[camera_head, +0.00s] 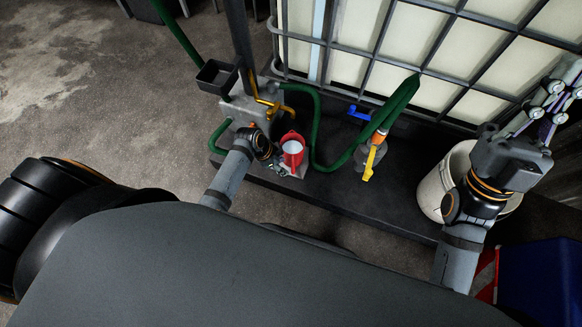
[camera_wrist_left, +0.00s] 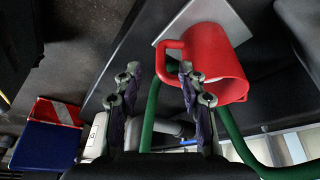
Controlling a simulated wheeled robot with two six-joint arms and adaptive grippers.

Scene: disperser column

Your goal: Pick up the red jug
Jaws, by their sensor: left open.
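The red jug (camera_head: 292,153) stands on a small light plate on the dark platform, its open top showing a pale inside. In the left wrist view the jug (camera_wrist_left: 220,62) is at the upper right, with its handle on its left side. My left gripper (camera_head: 277,164) is just left of the jug in the head view. In the left wrist view its fingers (camera_wrist_left: 158,80) are apart with nothing held, and the right finger overlaps the jug near the handle. Contact cannot be told. My right gripper (camera_head: 550,108) is far right, away from the jug; its opening is unclear.
A green hose (camera_head: 316,125) loops close behind and right of the jug. A grey block with a yellow lever (camera_head: 268,102) stands behind. A caged white tank (camera_head: 430,45) fills the back. A white bucket (camera_head: 433,190) and blue box (camera_head: 540,280) are at right.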

